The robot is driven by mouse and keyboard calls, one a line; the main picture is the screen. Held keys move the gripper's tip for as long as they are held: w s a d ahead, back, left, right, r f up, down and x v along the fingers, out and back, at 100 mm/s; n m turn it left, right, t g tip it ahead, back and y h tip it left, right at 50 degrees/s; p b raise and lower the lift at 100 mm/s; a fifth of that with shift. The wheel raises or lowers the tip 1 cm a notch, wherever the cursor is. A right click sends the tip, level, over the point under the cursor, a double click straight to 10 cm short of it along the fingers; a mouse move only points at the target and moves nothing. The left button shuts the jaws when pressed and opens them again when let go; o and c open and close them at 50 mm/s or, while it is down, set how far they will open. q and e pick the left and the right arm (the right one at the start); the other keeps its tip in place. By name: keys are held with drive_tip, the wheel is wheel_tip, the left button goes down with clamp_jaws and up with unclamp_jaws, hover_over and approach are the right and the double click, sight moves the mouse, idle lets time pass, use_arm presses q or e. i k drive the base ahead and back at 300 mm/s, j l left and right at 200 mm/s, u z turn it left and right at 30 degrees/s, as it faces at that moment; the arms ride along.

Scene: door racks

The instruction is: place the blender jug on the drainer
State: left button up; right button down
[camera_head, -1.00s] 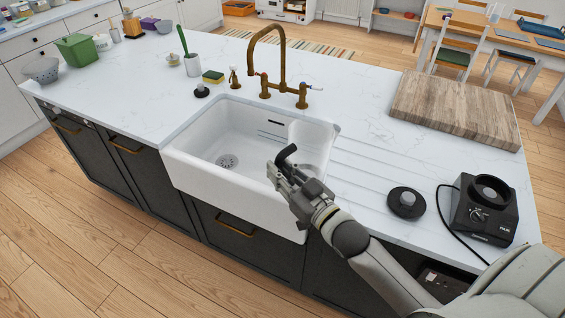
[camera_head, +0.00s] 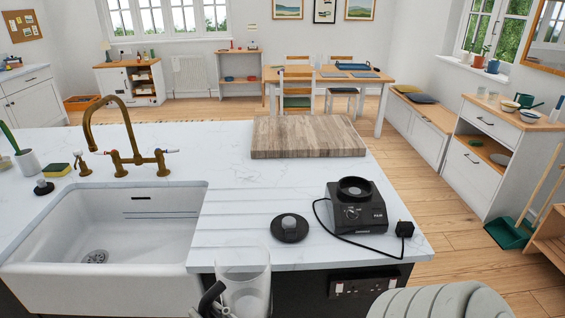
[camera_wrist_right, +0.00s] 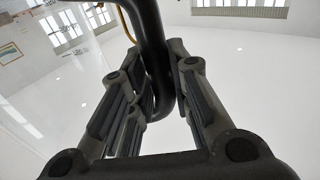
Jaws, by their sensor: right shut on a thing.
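The clear blender jug (camera_head: 243,280) is at the bottom of the head view, in front of the counter's front edge, with its black handle (camera_head: 212,297) on the left. Its lower part is cut off. The drainer (camera_head: 228,228) is the grooved counter area right of the sink; its near part lies behind the jug in the picture. My right gripper is mostly out of the head view. In the right wrist view, my right gripper (camera_wrist_right: 160,95) is shut on the curved black handle (camera_wrist_right: 153,45). My left gripper is not in view.
The white sink (camera_head: 110,225) is left of the drainer. A black round lid (camera_head: 289,229) and the blender base (camera_head: 356,212) with its cable stand to the right. A wooden board (camera_head: 305,137) lies behind. The grooved surface between sink and lid looks clear.

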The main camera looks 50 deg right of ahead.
sight(231, 207)
drive_tip(key=i+z, duration=0.1)
drive_tip(key=z, duration=0.3)
drive_tip(key=j+z, duration=0.15)
drive_tip(key=z, duration=0.2)
drive_tip(key=i+j+z, duration=0.1)
drive_tip(key=z, duration=0.3)
drive_tip(key=j+z, duration=0.15)
drive_tip(key=z, duration=0.25)
drive_tip(key=i, duration=0.05)
